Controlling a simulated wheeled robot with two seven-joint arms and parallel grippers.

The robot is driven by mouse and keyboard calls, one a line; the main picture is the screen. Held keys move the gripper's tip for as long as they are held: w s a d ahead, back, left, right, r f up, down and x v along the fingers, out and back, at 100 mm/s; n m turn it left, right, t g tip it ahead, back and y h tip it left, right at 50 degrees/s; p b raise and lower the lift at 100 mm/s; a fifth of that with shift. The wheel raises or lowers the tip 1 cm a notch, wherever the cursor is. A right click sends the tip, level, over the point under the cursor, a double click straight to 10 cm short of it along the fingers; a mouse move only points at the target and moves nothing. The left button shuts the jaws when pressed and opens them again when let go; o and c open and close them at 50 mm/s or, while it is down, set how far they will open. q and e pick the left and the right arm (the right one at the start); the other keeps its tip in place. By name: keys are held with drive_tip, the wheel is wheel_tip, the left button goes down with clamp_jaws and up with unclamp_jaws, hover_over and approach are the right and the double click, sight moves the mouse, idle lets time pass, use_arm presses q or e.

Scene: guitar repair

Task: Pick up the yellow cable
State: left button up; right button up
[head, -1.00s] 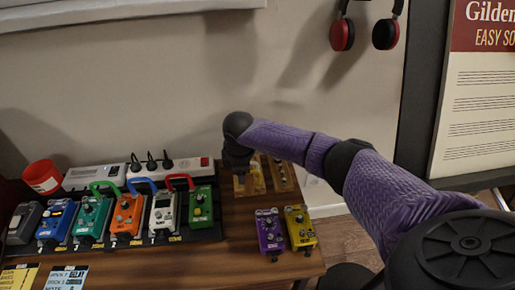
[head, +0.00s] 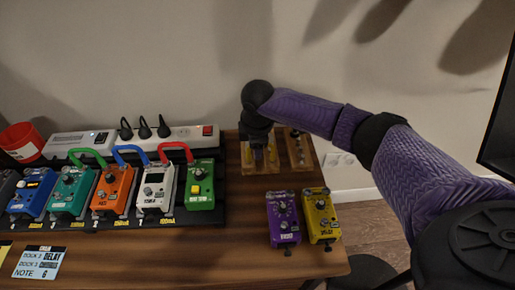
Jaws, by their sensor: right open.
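My right gripper (head: 258,145) is open and points down over a left wooden block (head: 248,168) at the back of the table. Yellow parts (head: 272,154) show on that block, beside and below the gripper. They may be the yellow cable, but the gripper hides much of them and I cannot make out the shape. I cannot tell whether the fingers touch them. My left gripper is not in view.
A second wooden block (head: 301,150) stands just right of the gripper. A purple pedal (head: 282,217) and a yellow pedal (head: 320,215) lie in front. Several pedals linked by green, blue and red cables, including a green pedal (head: 201,186), and a power strip (head: 183,138) fill the left.

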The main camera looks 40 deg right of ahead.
drive_tip(key=shift+w+f, duration=0.1)
drive_tip(key=shift+f, duration=0.2)
drive_tip(key=shift+c, duration=0.2)
clamp_jaws()
